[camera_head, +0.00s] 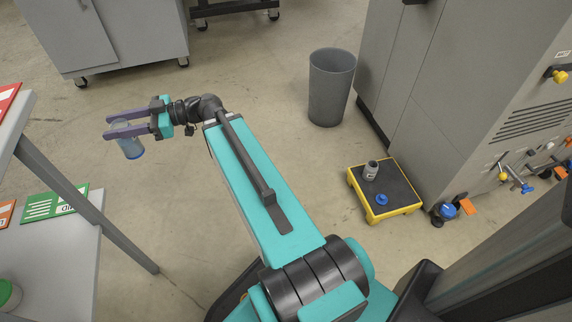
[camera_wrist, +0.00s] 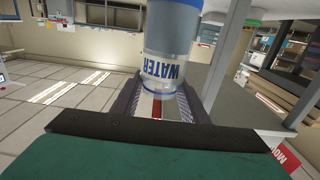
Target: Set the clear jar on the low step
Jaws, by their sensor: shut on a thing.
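My gripper (camera_head: 122,126) is shut on the clear jar (camera_head: 131,148) and holds it up in the air at the left of the head view. In the wrist view the jar (camera_wrist: 173,65) sits between the fingers and shows a blue "WATER" label and a blue band. In the head view its lower end is blue, and the fingers hide part of it. The low step (camera_head: 385,206) is yellow with a dark top and stands on the floor at the right, well away from my gripper. A grey bottle (camera_head: 371,170) and a blue cap-like piece (camera_head: 382,199) are on the step.
A grey shelf unit (camera_head: 85,193) with coloured cards stands at the left, close to my gripper. A grey bin (camera_head: 330,88) stands behind the step. A large grey machine (camera_head: 440,95) borders the step's right. Open floor lies between my arm and the step.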

